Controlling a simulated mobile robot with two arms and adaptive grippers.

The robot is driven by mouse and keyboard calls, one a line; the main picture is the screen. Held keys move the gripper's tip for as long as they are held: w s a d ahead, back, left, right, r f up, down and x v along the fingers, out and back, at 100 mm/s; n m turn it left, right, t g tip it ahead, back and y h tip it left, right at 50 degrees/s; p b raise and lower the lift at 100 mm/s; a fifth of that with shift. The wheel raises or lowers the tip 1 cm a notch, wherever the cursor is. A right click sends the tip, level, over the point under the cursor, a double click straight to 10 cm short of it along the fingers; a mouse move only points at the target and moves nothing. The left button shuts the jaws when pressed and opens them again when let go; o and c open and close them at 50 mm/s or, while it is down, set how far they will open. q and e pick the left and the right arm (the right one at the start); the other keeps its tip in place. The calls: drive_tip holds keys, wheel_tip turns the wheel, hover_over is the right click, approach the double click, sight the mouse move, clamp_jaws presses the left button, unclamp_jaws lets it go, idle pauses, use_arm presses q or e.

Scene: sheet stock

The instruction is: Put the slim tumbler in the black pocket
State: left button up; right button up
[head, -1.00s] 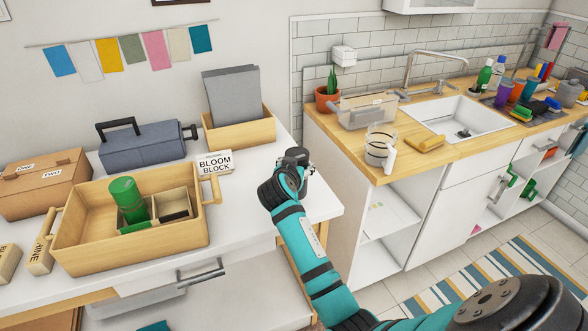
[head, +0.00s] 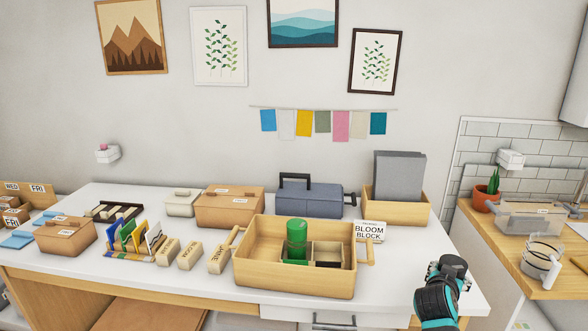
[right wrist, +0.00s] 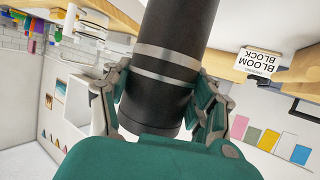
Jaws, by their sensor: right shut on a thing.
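A dark cylinder with two silver bands, which looks like the slim tumbler (right wrist: 180,55), fills the middle of the right wrist view. My right gripper (right wrist: 165,100) is shut around it. In the head view my right gripper (head: 438,285) is at the lower right, by the table's right end, with the tumbler's dark top (head: 453,262) showing. The black pocket (head: 328,264) is in the wooden tray (head: 262,277), left of the gripper, and looks empty. My left gripper is not in view.
A green cylinder (head: 297,236) stands in the tray beside the pocket. The BLOOM BLOCK sign (head: 369,232) stands right of the tray, near the tray's handle. Boxes, a grey toolbox (head: 308,201) and wooden blocks line the white table. The table's right front is clear.

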drive_tip(key=s+a+r+n+t+y, duration=0.2)
drive_tip(key=s+a+n+y, duration=0.2)
drive_tip(key=s+a, duration=0.4)
drive_tip(key=s+a+r+n+t+y, duration=0.1)
drive_tip(key=s+a+n+y, duration=0.3)
drive_tip(key=s+a, duration=0.5)
drive_tip(key=a+r+y, duration=0.1)
drive_tip(key=a, duration=0.6)
drive_tip(key=shift+s+a+n+t, duration=0.25)
drive_tip(key=shift+s+n+t, duration=0.05)
drive_tip(key=shift+t, duration=0.1)
drive_tip(key=shift+d+r, duration=0.1)
